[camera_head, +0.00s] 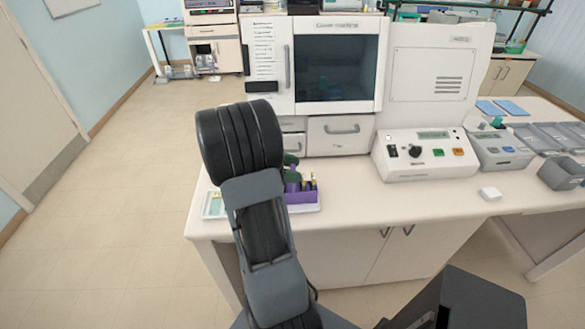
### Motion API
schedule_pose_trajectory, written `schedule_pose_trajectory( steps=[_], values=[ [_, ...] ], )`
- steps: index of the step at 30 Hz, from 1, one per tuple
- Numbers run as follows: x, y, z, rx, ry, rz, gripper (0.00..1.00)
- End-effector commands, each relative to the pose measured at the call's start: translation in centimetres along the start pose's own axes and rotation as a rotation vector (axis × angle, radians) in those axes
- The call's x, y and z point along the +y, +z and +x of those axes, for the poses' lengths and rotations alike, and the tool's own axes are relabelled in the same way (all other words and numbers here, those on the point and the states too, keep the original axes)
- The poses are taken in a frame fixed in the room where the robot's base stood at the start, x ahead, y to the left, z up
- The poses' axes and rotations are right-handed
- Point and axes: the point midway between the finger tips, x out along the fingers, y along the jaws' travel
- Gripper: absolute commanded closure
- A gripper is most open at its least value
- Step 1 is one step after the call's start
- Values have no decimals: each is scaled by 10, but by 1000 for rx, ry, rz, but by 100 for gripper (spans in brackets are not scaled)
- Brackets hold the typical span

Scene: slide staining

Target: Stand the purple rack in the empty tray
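The purple rack (303,197) is on the near left part of the white bench, just right of my arm. It looks upright, and several small items with yellowish and dark tops stand in it. A pale tray rim (312,209) shows at its foot; I cannot tell whether the rack rests in that tray or is held just above it. A pale tray with a greenish inside (214,206) shows left of my arm; whether it is the same tray is hidden. My gripper is mostly hidden behind my arm; a dark piece above the rack may be part of it.
A white staining machine (335,65) with a dark window stands behind the rack. A control box (425,155) stands right of it. A small white block (490,194) lies on the bench. A grey bin (562,173) and grey trays are at the far right. The middle front of the bench is clear.

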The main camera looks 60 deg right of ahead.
Motion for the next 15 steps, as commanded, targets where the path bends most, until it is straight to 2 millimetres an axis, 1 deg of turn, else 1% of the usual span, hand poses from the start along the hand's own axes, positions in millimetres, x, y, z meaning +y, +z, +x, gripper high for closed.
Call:
schedule_pose_trajectory(
  steps=[1,8,15],
  values=[
    [0,0,0,0,0,0,41],
    [0,0,0,0,0,0,19],
    [0,0,-1,0,0,0,19]
  ],
)
